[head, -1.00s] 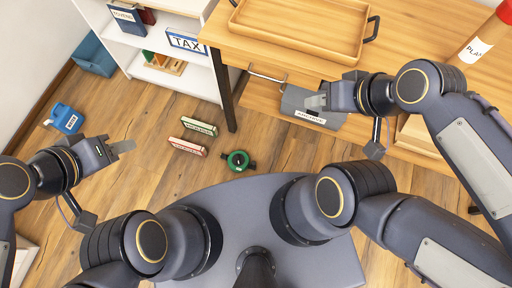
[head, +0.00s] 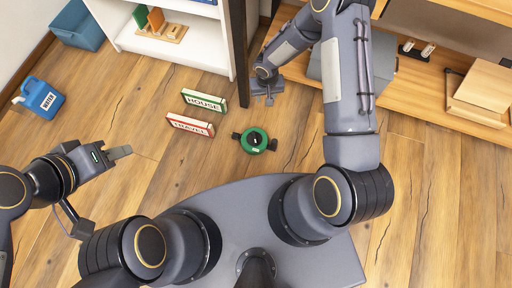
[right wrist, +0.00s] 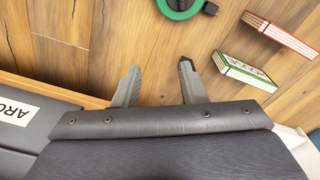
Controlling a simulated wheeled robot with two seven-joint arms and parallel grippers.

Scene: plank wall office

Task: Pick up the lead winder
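The lead winder, a round green reel with black parts at its sides (head: 254,140), lies on the wooden floor in the middle of the head view. Part of it shows at the top edge of the right wrist view (right wrist: 181,7). My right gripper (head: 268,99) is low beside the desk, just beyond the winder in the head view and apart from it. Its two fingers stand apart with only floor between them in the right wrist view (right wrist: 158,78). My left gripper (head: 122,153) hangs over the floor at the left, seen edge-on, so its opening is unclear.
A dark desk leg (head: 238,50) and a grey box (head: 385,66) are near my right arm. A blue watering can (head: 40,97) stands at the left.

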